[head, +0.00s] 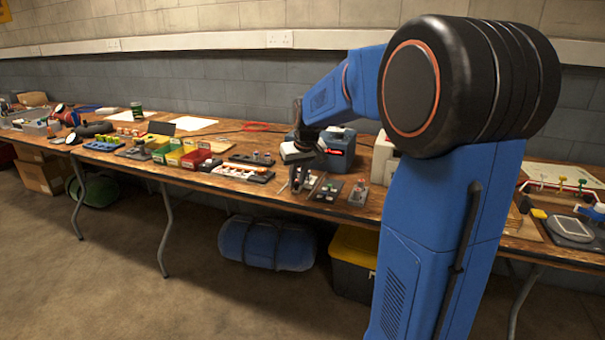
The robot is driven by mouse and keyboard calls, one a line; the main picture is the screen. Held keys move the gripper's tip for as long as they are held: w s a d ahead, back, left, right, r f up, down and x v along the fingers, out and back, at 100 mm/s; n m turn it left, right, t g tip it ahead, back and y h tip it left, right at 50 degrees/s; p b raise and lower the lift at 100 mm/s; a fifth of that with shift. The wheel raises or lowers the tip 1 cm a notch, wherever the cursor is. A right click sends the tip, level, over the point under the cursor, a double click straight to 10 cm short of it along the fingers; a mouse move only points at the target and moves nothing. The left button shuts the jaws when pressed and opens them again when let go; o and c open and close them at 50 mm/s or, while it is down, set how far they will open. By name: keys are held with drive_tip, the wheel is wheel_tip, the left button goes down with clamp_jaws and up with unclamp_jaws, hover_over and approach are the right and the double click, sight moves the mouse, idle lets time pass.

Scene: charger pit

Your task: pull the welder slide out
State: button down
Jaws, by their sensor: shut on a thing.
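The welder looks to be the blue box (340,150) with a red lit display, standing at the back of the wooden bench. My gripper (298,184) points down just in front and to the left of it, low over the bench top. It is shut on a small part that I take to be the welder slide. My wrist and fingers hide most of that part, so how far it stands out cannot be told. My wrist also covers the left side of the blue box.
Small trays with parts (328,189) lie close right of my gripper. A white tray (238,172) and coloured bins (190,157) stand to the left. A pale box (384,158) is right of the welder. The bench front edge is near.

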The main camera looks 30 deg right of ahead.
drive_tip(key=s+a, duration=0.2)
drive_tip(key=a, duration=0.1)
drive_tip(key=shift+s+a, duration=0.15)
drive_tip(key=shift+s, duration=0.15)
drive_tip(key=c, duration=1.6)
unclamp_jaws()
drive_tip(key=v, duration=1.7)
drive_tip(key=shift+s+r, duration=0.1)
drive_tip(key=shift+r, duration=0.15)
drive_tip(key=shift+n+y, duration=0.3)
drive_tip(key=shift+n, duration=0.4)
drive_tip(key=s+a+f, duration=0.3)
drive_tip(key=s+f, duration=0.3)
drive_tip(key=s, duration=0.3)
drive_tip(key=s+a+f, duration=0.4)
drive_tip(key=s+f, duration=0.3)
drive_tip(key=s, duration=0.1)
drive_tip(key=s+a+f, duration=0.3)
drive_tip(key=s+f, duration=0.3)
drive_tip(key=s, duration=0.3)
drive_tip(key=shift+s+a+f, duration=0.25)
drive_tip(key=shift+s+f, duration=0.05)
drive_tip(key=shift+f, duration=0.1)
